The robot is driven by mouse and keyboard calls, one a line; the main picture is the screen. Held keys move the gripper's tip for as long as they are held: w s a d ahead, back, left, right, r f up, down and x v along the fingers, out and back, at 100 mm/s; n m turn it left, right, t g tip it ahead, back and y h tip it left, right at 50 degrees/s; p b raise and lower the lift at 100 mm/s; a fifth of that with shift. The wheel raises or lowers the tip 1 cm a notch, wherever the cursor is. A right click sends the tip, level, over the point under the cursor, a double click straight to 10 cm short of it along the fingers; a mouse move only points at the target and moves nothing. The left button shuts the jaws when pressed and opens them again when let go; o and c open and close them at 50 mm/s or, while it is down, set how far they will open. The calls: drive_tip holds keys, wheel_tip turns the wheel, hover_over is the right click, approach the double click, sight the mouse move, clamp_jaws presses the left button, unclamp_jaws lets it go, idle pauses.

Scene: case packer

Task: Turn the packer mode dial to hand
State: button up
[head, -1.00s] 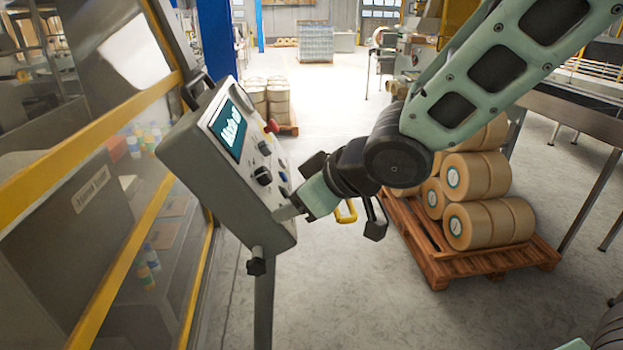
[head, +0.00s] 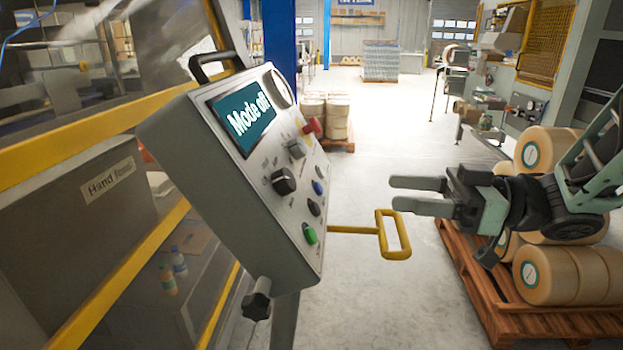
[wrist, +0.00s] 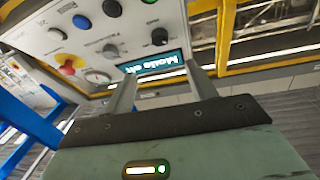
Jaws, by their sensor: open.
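The grey control panel (head: 215,185) stands tilted on a post at centre left in the head view. Its screen (head: 241,118) seems to read "Mode off". Two dial-like knobs sit below the screen: a larger black knob (head: 284,181) and a smaller grey knob (head: 297,149). Their labels are too small to read, so I cannot tell which is the mode dial. My gripper (head: 396,194) is open and empty, to the right of the panel and apart from it, fingers pointing left. In the wrist view the panel is upside down, with the black knob (wrist: 160,36) beyond the fingers (wrist: 160,72).
The panel also carries a red stop button (head: 313,127), a green button (head: 310,234) and a gauge. A yellow handle (head: 395,234) sticks out low on the right. A yellow-framed guard is at left. A pallet (head: 475,290) of rolls stands at right. The floor between is clear.

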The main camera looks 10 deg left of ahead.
sight(292, 182)
drive_tip(key=a+p, duration=0.1)
drive_tip(key=a, duration=0.4)
drive_tip(key=a+p, duration=0.2)
drive_tip(key=a, duration=0.3)
drive_tip(key=a+p, duration=0.2)
drive_tip(key=a, duration=0.3)
drive_tip(key=shift+w+a, duration=0.1)
drive_tip(key=shift+w, duration=0.25)
drive_tip(key=c, duration=1)
